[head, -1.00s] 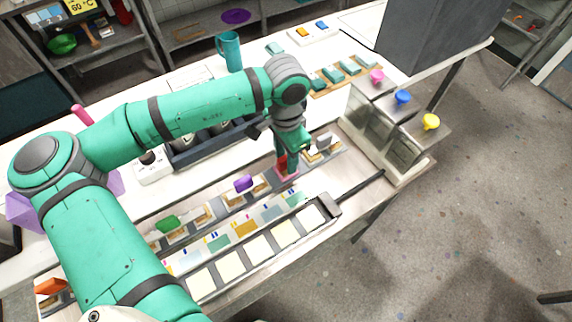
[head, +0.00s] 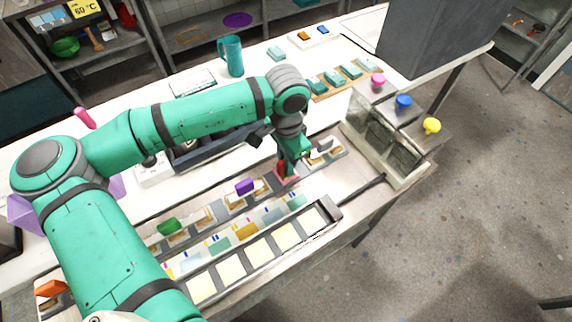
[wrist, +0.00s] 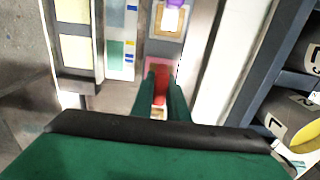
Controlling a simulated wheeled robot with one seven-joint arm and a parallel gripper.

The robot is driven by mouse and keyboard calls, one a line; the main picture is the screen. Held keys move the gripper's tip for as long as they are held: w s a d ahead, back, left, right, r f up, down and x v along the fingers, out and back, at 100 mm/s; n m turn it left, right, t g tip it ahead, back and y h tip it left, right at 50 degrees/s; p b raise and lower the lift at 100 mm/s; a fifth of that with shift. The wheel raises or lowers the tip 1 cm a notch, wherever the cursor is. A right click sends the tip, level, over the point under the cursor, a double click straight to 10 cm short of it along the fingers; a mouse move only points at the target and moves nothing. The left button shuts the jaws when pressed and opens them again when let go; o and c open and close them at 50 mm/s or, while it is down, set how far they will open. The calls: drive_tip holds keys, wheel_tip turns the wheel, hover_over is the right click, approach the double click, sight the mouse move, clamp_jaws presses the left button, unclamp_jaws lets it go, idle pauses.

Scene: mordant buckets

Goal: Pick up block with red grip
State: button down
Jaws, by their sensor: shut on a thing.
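The block with the red grip (head: 284,177) is at the far right part of the row of grip blocks, between the purple-grip and white-grip blocks. My gripper (head: 289,166) points down and is shut on its red grip. In the wrist view the red grip (wrist: 160,84) shows between the two green fingers of my gripper (wrist: 161,80). The fingers hide part of it. Whether the block touches the rack or is clear of it cannot be told.
The purple-grip block (head: 244,187) is to the left, with a green-grip block (head: 169,226) further along. A white-grip block (head: 325,145) is close on the right. Grey buckets (head: 405,158) stand beyond on the right.

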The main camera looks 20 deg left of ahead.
drive_tip(key=shift+w+r, duration=0.1)
drive_tip(key=shift+r, duration=0.25)
wheel_tip(320, 180, up, 3)
drive_tip(key=shift+d+f, duration=0.1)
drive_tip(key=shift+f, duration=0.1)
drive_tip(key=s+d+r, duration=0.3)
drive_tip(key=s+r, duration=0.6)
drive_tip(key=s, duration=0.4)
drive_tip(key=shift+s+r, duration=0.25)
drive_tip(key=shift+s, duration=0.15)
drive_tip(key=shift+w+a, duration=0.1)
drive_tip(key=shift+w, duration=0.1)
